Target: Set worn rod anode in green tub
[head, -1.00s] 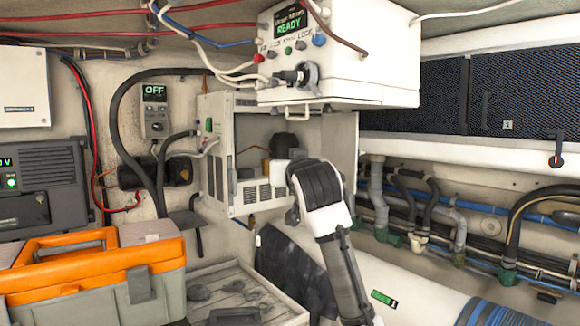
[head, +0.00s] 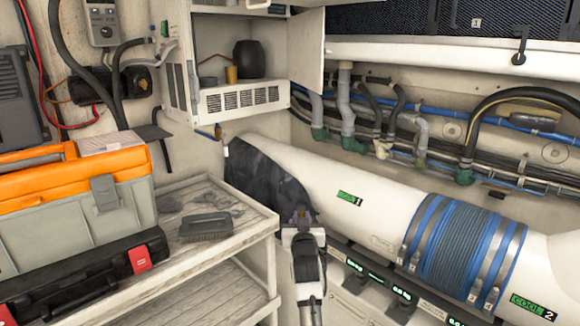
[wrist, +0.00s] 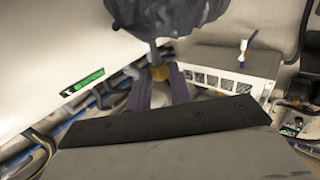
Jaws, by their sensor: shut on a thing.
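My gripper (head: 303,228) is low in front of the white cylinder, to the right of the shelf unit, in the head view. In the wrist view my gripper (wrist: 160,85) is shut on a small brass-coloured piece with a grey rod end, which appears to be the worn rod anode (wrist: 158,72). The anode is small and partly hidden by the fingers; in the head view only a brownish bit (head: 302,214) shows at the fingertips. I see no green tub in either view.
A wooden shelf unit (head: 255,222) holds a brush (head: 205,226). An orange-lidded toolbox (head: 75,190) stands left. The open white cabinet (head: 240,100) holds a dark round container (head: 249,58) and an orange cup (head: 232,74). The white cylinder (head: 385,207) and pipes fill the right.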

